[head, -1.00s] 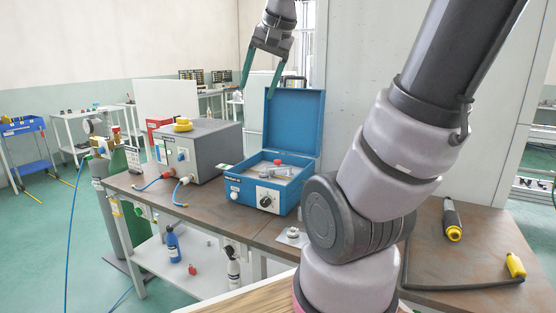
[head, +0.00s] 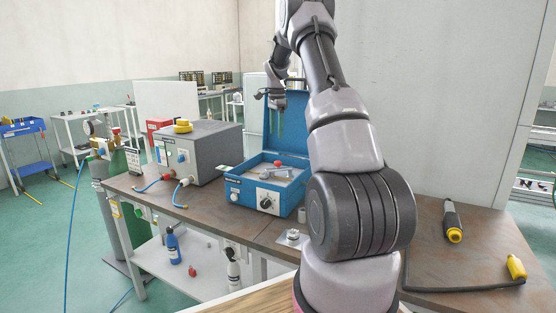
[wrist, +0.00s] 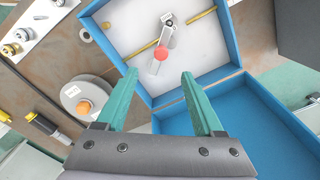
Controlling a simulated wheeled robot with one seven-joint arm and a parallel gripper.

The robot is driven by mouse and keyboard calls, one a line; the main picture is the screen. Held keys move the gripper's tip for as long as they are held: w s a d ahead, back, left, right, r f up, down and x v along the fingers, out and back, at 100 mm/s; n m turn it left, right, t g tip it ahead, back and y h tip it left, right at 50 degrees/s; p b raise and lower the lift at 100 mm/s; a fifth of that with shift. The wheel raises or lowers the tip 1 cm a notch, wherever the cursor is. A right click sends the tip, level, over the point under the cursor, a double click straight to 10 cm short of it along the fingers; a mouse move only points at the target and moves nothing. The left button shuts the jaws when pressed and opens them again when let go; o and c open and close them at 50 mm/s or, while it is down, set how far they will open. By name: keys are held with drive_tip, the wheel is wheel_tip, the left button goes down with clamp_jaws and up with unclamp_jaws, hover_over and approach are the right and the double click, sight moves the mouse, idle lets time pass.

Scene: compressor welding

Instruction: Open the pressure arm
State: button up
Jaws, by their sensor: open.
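The pressure arm (head: 274,172) is a small silver lever with a red knob (head: 278,163), inside the open blue box (head: 246,190). In the wrist view the lever (wrist: 168,38) lies over the box's pale inner panel, with its red knob (wrist: 160,53) just beyond my fingertips. My gripper (head: 276,134) has green fingers pointing down in front of the raised blue lid, above the box. In the wrist view my gripper (wrist: 161,76) is open and empty, its fingers either side of the line to the knob and apart from the lever.
The blue lid (wrist: 225,135) stands open close behind my fingers. A grey box (head: 205,150) with a yellow top piece stands to the left on the brown bench (head: 125,184). A yellow-and-black tool (head: 452,222) lies on the right, where the bench is mostly clear.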

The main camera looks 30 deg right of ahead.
sight(278, 161)
drive_tip(key=f, duration=0.8)
drive_tip(key=d+f, duration=0.1)
drive_tip(key=f, duration=0.3)
drive_tip(key=shift+w+f, duration=0.35)
clamp_jaws()
idle(0.9)
